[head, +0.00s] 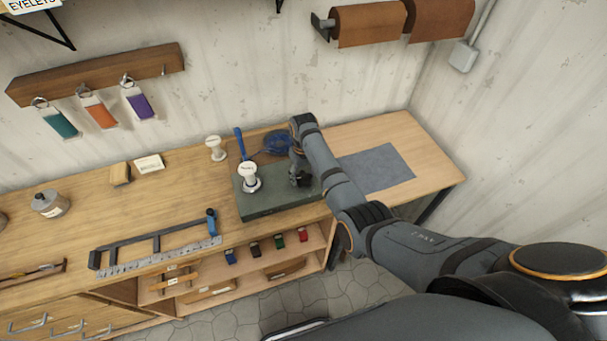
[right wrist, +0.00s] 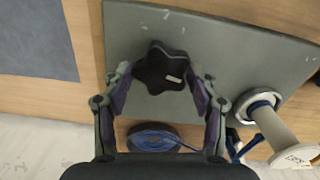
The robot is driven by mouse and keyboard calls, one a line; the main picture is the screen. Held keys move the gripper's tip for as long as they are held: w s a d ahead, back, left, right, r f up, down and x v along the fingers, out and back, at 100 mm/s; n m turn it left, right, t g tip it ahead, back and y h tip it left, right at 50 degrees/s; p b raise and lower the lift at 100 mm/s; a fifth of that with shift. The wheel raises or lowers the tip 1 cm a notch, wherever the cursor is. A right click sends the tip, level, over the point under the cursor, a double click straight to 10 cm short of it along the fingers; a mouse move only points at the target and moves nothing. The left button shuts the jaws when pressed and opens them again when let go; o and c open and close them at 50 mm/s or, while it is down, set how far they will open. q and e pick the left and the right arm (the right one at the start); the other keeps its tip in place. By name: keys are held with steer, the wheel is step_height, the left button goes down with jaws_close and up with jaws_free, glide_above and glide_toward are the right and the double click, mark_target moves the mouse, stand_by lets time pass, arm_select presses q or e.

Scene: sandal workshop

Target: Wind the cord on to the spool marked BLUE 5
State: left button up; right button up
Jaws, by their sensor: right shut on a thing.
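A white spool (head: 249,173) stands on a grey-green box (head: 275,206); its label is too small to read. In the right wrist view the spool (right wrist: 272,125) shows blue at its lower end. My right gripper (head: 299,180) is at the box, right of the spool. In the right wrist view its fingers (right wrist: 160,82) are shut on a black star-shaped knob (right wrist: 162,62) on the box top. My left gripper is out of view.
Another white spool (head: 216,149) stands behind the box, near a blue upright handle (head: 239,140). A grey mat (head: 378,169) lies clear at right. Coloured tags (head: 101,113) hang on the wall.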

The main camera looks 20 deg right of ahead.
steer(key=m, duration=0.4)
steer(key=shift+s+m, duration=0.1)
steer(key=shift+m, duration=0.2)
steer(key=m, duration=0.3)
steer(key=shift+m, duration=0.4)
steer(key=m, duration=0.7)
steer(key=shift+a, duration=0.1)
steer(key=m, duration=0.3)
steer(key=shift+m, duration=0.4)
steer(key=m, duration=0.3)
steer(key=shift+m, duration=0.3)
steer(key=m, duration=0.3)
steer(key=shift+a, duration=0.1)
steer(key=m, duration=0.4)
steer(key=shift+m+b, duration=0.3)
steer(key=shift+m, duration=0.6)
steer(key=shift+f+m+b, duration=0.15)
steer(key=shift+m+b, duration=0.45)
steer(key=shift+b, duration=0.05)
steer(key=m+b, duration=0.2)
steer(key=b, duration=0.2)
steer(key=shift+r+m+b, duration=0.2)
steer(key=shift+m+b, duration=0.3)
steer(key=shift+b, duration=0.85)
